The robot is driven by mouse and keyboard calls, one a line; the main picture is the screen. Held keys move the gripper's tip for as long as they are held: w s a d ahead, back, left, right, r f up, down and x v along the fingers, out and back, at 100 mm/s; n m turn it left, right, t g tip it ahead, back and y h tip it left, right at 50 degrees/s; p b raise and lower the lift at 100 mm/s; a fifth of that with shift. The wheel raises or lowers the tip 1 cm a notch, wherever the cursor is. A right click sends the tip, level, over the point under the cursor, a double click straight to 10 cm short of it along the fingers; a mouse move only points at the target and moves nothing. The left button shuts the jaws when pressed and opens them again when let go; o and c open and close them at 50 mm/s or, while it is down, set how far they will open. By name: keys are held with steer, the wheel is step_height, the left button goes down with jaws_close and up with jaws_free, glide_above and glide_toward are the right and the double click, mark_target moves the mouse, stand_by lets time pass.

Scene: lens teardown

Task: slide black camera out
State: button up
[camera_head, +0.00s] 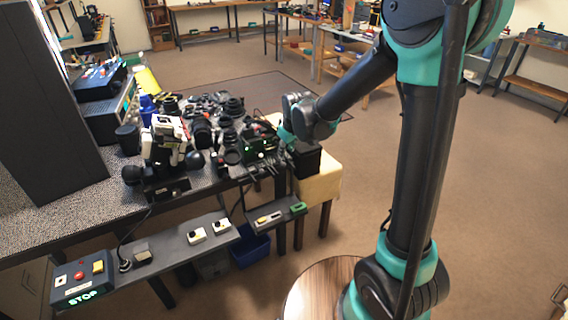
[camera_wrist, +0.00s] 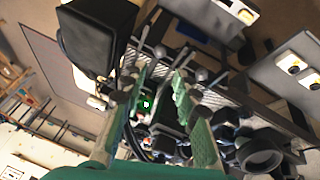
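My gripper (camera_wrist: 162,78) shows in the wrist view with its two green fingers apart and nothing clearly held between them. Beyond and between the fingers is a dark device with a small green light (camera_wrist: 146,104); it also shows in the head view (camera_head: 262,143) at the right end of the cluttered table. I cannot tell for sure which dark item is the black camera. Several black camera and lens parts (camera_head: 203,130) crowd the table beside the device. In the head view my gripper (camera_head: 287,134) is at the table's right end, its fingertips hard to make out.
A black box (camera_head: 305,160) stands on a cream stool (camera_head: 322,183) right of the table; it is close to the fingers in the wrist view (camera_wrist: 95,38). A white-and-black machine (camera_head: 166,145) stands left. A control shelf (camera_head: 185,250) runs along the table front. Floor to the right is clear.

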mark_target(283, 163)
steer(key=x, duration=1)
steer(key=shift+w+f, duration=0.1)
steer(key=shift+f, duration=0.1)
jaws_close()
